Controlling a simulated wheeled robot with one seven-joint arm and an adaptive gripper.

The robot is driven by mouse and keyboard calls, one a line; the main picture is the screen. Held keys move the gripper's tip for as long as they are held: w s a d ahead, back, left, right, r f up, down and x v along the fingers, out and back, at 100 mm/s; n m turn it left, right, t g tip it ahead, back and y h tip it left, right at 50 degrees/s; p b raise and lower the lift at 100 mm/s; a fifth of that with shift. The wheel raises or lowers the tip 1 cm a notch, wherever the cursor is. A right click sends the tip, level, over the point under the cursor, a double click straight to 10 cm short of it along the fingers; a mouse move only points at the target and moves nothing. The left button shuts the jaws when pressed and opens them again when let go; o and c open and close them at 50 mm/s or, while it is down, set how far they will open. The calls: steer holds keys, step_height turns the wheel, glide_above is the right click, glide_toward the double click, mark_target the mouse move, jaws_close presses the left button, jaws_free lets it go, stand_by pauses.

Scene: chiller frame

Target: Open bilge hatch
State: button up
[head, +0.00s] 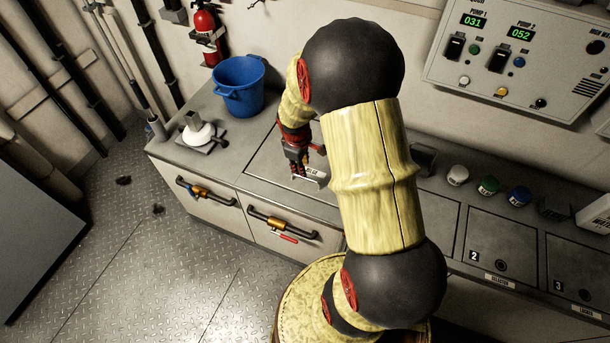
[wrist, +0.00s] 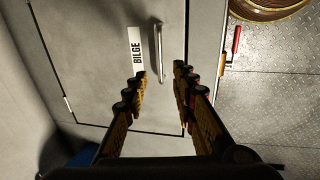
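The bilge hatch is a flat grey panel (wrist: 95,65) set flush in the counter top, with a white BILGE label (wrist: 136,50) and a slim metal bar handle (wrist: 158,52) close to one edge. It looks shut. In the head view the hatch (head: 262,168) is partly hidden behind my arm. My gripper (wrist: 160,72) is open, with its fingertips on either side of the handle's near end in the wrist view. The head view shows my gripper (head: 299,174) pointing down at the handle. I cannot tell whether the fingers touch it.
A blue bucket (head: 239,87) and a white fitting (head: 198,131) stand on the counter to the left. Pipe valves (head: 282,228) stick out from the counter front. Several coloured caps (head: 488,186) and other hatches (head: 499,245) are to the right. A control panel (head: 520,55) hangs on the wall.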

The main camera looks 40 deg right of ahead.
steer(key=f+b, duration=0.1)
steer(key=f, duration=0.1)
steer(key=d+f+b, duration=0.1)
steer(key=f, duration=0.2)
steer(key=f+b, duration=0.1)
steer(key=f, duration=0.2)
steer(key=shift+w+d+f, duration=0.15)
steer(key=shift+d, duration=0.2)
steer(key=shift+c, duration=1.4)
steer(key=c, duration=0.4)
jaws_close()
